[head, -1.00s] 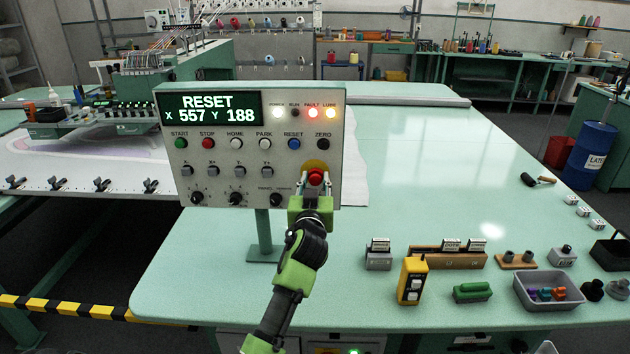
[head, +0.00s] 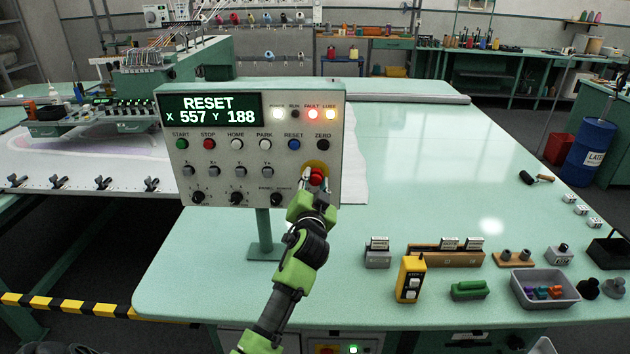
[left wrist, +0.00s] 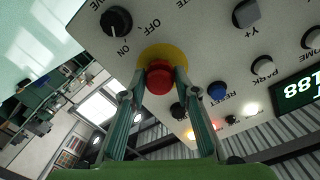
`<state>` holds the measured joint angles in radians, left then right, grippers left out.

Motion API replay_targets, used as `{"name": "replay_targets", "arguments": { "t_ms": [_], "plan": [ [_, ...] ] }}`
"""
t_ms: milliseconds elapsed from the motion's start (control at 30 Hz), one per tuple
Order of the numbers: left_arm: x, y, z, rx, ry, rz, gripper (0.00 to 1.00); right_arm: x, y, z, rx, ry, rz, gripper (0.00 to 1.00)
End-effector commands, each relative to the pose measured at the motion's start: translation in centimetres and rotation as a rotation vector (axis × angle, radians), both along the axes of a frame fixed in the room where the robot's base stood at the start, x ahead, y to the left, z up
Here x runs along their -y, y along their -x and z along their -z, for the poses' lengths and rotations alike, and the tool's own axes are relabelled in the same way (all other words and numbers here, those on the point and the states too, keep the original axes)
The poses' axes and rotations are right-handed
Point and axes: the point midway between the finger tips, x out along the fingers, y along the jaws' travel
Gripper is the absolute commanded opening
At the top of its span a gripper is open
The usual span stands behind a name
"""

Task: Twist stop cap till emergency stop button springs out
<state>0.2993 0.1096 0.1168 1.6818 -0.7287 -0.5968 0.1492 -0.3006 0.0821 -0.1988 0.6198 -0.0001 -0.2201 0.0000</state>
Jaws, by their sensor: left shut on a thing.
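The red emergency stop cap (head: 317,176) sits on a yellow round plate at the lower right of the control panel (head: 225,175). It also shows in the left wrist view (left wrist: 159,78), with the yellow plate (left wrist: 176,54) around it. My left gripper (head: 315,184) is shut on the red cap, one finger on each side of it. The panel display (head: 211,109) reads RESET, X 557, Y 188. The power, fault and lube lamps are lit; the run lamp is dark. My right gripper is not in view.
The panel stands on a post (head: 264,232) on a pale green table (head: 420,170). The table's middle is clear.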

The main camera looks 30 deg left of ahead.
Motion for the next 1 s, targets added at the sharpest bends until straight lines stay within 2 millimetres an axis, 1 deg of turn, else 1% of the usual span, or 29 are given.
{"name": "replay_targets", "arguments": {
  "t_ms": [400,433,467,500,733,833,933,1000],
  "plan": [
    [0.0,0.0,0.1,-0.005,-0.006,0.000,0.07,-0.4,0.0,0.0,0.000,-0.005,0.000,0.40],
    [0.0,0.0,0.1,-0.005,-0.006,0.000,0.34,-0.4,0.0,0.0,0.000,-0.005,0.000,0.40],
    [0.0,0.0,0.0,-0.005,-0.005,0.000,0.41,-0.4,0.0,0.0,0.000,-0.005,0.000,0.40],
    [0.0,0.0,0.0,-0.005,-0.005,0.000,0.45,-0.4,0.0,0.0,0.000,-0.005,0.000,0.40],
    [0.0,0.0,0.0,-0.004,-0.006,0.000,0.45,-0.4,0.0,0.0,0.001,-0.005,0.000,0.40],
    [0.1,0.1,0.0,-0.004,-0.006,0.000,0.45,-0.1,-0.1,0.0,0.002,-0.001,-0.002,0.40],
    [0.4,0.5,0.1,-0.003,-0.005,0.001,0.45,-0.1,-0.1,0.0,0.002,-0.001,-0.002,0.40],
    [0.8,1.3,0.1,-0.003,-0.005,0.002,0.45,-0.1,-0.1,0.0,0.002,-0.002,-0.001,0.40]
  ]
}}
